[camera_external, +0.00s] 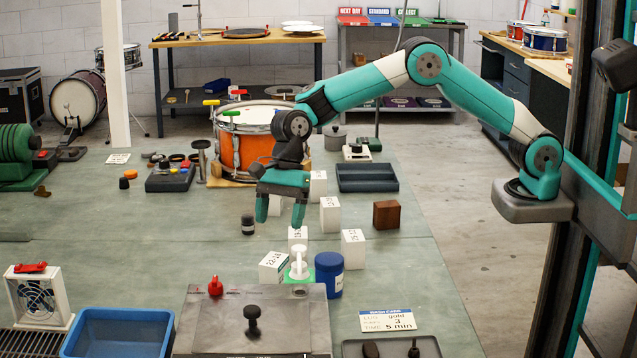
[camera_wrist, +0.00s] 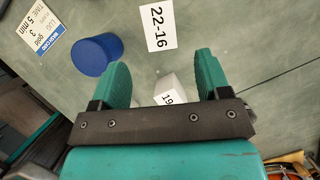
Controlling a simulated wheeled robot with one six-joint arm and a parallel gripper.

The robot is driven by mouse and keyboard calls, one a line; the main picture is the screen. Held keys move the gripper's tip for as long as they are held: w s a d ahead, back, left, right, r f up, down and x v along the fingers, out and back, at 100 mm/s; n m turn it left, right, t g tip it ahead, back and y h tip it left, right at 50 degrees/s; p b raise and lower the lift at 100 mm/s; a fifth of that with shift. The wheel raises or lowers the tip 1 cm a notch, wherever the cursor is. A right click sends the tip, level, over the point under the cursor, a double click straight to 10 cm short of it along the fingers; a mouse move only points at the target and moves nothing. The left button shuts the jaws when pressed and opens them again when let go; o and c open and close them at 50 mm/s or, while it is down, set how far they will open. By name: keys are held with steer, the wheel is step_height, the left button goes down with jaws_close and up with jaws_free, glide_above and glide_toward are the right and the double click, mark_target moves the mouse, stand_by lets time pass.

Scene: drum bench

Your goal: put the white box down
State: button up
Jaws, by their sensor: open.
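Several white boxes with printed numbers stand on the green-grey bench: one (camera_external: 297,243) below my gripper, one (camera_external: 273,267) nearer the camera, one (camera_external: 352,249) to the right, and others (camera_external: 329,214) behind. I cannot tell which one the task means. My gripper (camera_external: 281,212) points down over the bench, fingers apart, with nothing clamped. In the wrist view a white box (camera_wrist: 166,84) marked "19" shows between the spread fingers (camera_wrist: 165,70), partly hidden by the gripper body. A box face (camera_wrist: 160,25) marked "22-16" lies beyond the fingertips.
A blue jar (camera_external: 328,276) stands beside the front boxes. A brown block (camera_external: 386,214) and dark tray (camera_external: 366,177) are to the right. An orange drum (camera_external: 241,150) stands behind my gripper. A small black jar (camera_external: 248,225) is at its left.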

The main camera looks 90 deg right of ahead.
steer(key=s+a+r+n, duration=0.2)
steer(key=s+r+n, duration=0.3)
steer(key=s+n, duration=0.25)
steer(key=s+a+r+n, duration=0.1)
steer(key=s+r+n, duration=0.45)
steer(key=s, duration=0.35)
steer(key=s+d+n+g, duration=0.1)
steer(key=s+n, duration=1.5)
steer(key=s, duration=0.9)
steer(key=shift+d+n+g, duration=0.3)
steer(key=shift+n+g, duration=0.1)
steer(key=shift+o, duration=0.8)
steer(key=shift+f, duration=0.1)
steer(key=m+h+p, duration=0.1)
steer(key=m, duration=2.4)
glide_above(330, 202)
steer(key=d, duration=0.4)
step_height(330, 202, down, 4)
steer(key=f, duration=0.1)
steer(key=x, duration=1.1)
steer(key=shift+w+f, duration=0.1)
steer(key=shift+w, duration=0.15)
steer(key=shift+s+p+x, duration=0.15)
steer(key=shift+p+x, duration=0.25)
steer(key=shift+x, duration=1)
steer(key=shift+s+p+x, duration=0.15)
steer(key=shift+p+x, duration=0.2)
steer(key=shift+x, duration=1.05)
